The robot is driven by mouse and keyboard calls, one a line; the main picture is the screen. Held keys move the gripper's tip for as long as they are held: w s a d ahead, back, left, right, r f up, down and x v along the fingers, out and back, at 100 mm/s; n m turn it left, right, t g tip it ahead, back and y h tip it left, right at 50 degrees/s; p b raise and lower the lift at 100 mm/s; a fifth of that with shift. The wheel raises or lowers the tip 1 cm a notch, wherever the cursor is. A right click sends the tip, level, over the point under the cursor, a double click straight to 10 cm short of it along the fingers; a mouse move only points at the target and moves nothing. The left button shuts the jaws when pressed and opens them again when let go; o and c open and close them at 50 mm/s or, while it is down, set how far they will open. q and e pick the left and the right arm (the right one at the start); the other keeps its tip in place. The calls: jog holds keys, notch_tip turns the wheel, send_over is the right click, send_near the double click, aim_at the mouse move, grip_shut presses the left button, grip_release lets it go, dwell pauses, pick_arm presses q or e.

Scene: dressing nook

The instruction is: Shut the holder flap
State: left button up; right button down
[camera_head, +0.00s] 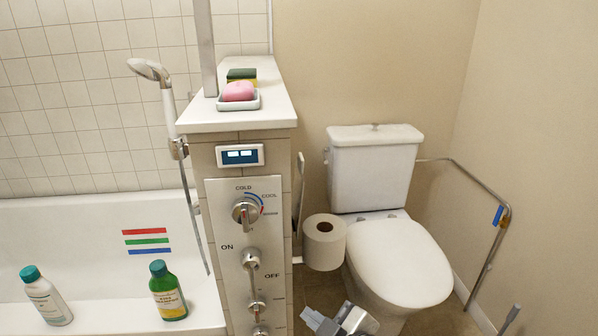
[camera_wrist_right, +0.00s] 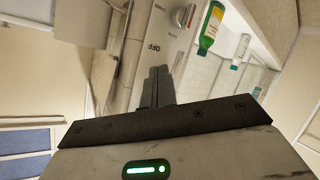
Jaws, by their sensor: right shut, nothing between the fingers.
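The holder flap (camera_head: 300,185) is a thin grey plate on the right side of the tiled half wall. It stands raised, seen nearly edge-on, above the toilet paper roll (camera_head: 324,243). The roll hangs beside the wall, left of the toilet. My right gripper (camera_head: 338,318) is at the bottom of the head view, below the roll and apart from the flap. Its fingers show shut and empty in the right wrist view (camera_wrist_right: 157,88). I cannot make out the flap in the wrist view. My left gripper is not in view.
The half wall carries a control panel (camera_head: 247,265) with knobs and a soap dish (camera_head: 238,101) on top. The toilet (camera_head: 398,262) stands close on the right, with a grab rail (camera_head: 486,188) beyond. A green bottle (camera_head: 167,291) stands on the bathtub at left.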

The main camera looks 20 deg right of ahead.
jog(key=w+d+r+n+t, duration=0.3)
jog(key=w+r+n, duration=0.3)
jog(key=w+r, duration=0.3)
notch_tip(320, 180, up, 9)
jog(key=n+t+h, duration=0.1)
jog(key=n+t, duration=0.1)
jog(key=n, duration=0.1)
send_over(298, 193)
jog(key=s, duration=0.2)
pick_arm(q)
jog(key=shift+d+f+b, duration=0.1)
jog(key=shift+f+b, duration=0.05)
jog(key=shift+b, duration=0.25)
pick_arm(e)
jog(key=shift+s+a+r, duration=0.15)
jog(key=shift+a, duration=0.3)
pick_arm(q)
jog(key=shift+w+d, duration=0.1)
